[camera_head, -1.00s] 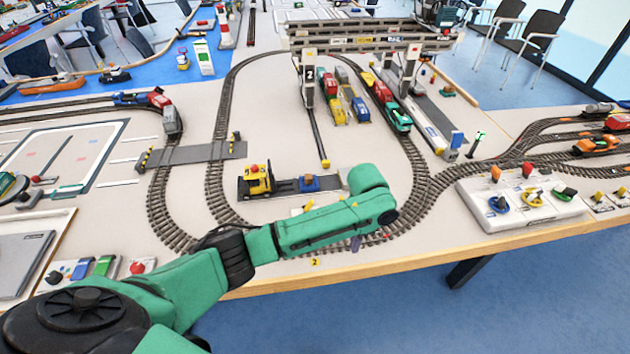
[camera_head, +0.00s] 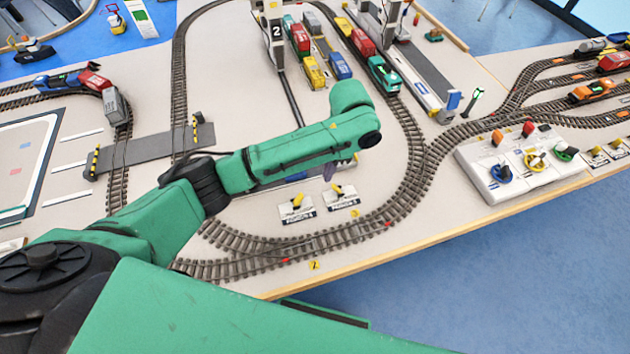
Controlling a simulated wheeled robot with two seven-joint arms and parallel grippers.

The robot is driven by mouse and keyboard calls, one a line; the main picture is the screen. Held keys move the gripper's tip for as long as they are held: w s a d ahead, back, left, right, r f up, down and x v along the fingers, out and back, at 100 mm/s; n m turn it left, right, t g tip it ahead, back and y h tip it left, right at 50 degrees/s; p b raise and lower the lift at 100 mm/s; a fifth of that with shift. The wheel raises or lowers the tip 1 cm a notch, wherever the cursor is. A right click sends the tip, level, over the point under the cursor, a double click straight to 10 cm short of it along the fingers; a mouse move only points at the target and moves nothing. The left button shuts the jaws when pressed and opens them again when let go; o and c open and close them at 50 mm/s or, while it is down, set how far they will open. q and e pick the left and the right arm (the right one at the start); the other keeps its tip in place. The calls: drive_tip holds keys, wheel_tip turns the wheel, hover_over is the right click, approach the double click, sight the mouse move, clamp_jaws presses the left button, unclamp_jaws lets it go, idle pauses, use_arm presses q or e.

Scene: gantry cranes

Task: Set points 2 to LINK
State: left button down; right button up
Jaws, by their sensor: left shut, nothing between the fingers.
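Two small white plates with yellow levers sit on the table inside the track loop, a left lever plate (camera_head: 297,207) and a right lever plate (camera_head: 341,196). Their printing is too small to read surely, so I cannot tell which is points 2 or where LINK is. A yellow tag (camera_head: 314,265) marked 2 lies at the track junction in front of them. My right gripper is not in view.
A white control box (camera_head: 515,170) with coloured knobs stands at the right. Curved track (camera_head: 415,150) rings the levers. Crane legs (camera_head: 271,35) and train wagons stand at the back. My forearm covers the vehicle behind the levers. The table's front edge is close.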

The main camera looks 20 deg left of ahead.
sight(298, 200)
use_arm(q)
drive_tip(key=f, duration=0.3)
drive_tip(key=a+f, duration=0.1)
drive_tip(key=f, duration=0.4)
drive_tip(key=shift+s+a+f+p, duration=0.2)
drive_tip(key=shift+s+f+p, duration=0.1)
drive_tip(key=shift+f+p, duration=0.1)
drive_tip(key=a+p, duration=0.1)
drive_tip(key=s+a+r+p, duration=0.1)
drive_tip(key=p, duration=0.1)
drive_tip(key=shift+s+a+r, duration=0.2)
drive_tip(key=shift+a, duration=0.15)
drive_tip(key=shift+s+a, duration=0.2)
drive_tip(key=shift+a, duration=0.05)
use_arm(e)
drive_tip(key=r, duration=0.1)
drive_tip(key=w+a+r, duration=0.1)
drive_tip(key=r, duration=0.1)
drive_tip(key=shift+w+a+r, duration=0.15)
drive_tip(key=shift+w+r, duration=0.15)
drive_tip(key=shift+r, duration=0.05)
use_arm(q)
drive_tip(key=shift+w+f, duration=0.1)
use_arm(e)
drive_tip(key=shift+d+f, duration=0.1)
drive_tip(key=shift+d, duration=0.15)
